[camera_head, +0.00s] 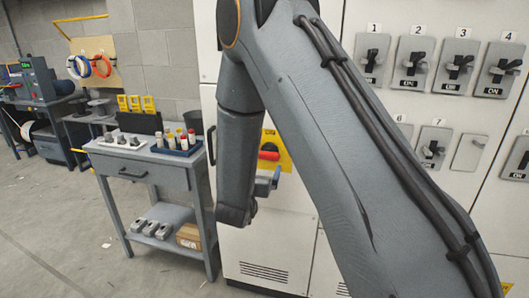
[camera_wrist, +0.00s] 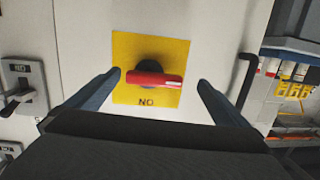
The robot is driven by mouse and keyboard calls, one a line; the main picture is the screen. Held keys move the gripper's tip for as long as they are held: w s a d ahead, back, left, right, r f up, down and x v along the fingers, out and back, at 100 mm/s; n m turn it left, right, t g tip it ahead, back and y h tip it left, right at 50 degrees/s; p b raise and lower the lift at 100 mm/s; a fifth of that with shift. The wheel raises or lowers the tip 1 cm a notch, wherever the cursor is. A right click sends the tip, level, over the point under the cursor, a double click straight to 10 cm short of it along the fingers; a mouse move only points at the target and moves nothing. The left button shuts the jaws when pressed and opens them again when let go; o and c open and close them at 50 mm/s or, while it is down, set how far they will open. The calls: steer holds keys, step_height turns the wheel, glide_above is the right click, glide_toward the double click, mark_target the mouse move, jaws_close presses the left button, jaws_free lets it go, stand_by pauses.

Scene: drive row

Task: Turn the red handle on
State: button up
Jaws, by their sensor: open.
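The red handle (camera_head: 269,156) sits on a yellow plate (camera_head: 286,160) on the pale cabinet front, partly hidden by my arm in the head view. In the wrist view the red handle (camera_wrist: 155,80) lies level across a dark hub, with a whitish mark at its right end. The yellow plate (camera_wrist: 125,50) bears a label that reads as ON upside down, below the handle. My gripper (camera_wrist: 158,79) is open, with one finger to each side of the handle and a gap at both ends. I cannot tell how far the fingertips are from the plate.
Numbered grey switches (camera_head: 415,62) cover the cabinet to the right. A grey cart (camera_head: 140,165) with a blue tray (camera_head: 176,148) of small bottles stands to the left. A dark cabinet pull (camera_wrist: 246,78) is near my right finger in the wrist view. Floor at left is open.

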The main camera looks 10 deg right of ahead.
mark_target(263, 156)
steer(key=shift+t+h, duration=0.4)
steer(key=shift+h, duration=0.5)
steer(key=x, duration=0.2)
steer(key=r+p+x, duration=0.1)
steer(key=x, duration=0.2)
steer(key=p+x, duration=0.1)
steer(key=x, duration=0.1)
steer(key=shift+w+d+r, duration=0.1)
steer(key=shift+d+r, duration=0.05)
steer(key=shift+d, duration=0.15)
steer(key=c, duration=1.3)
steer(key=shift+m, duration=0.3)
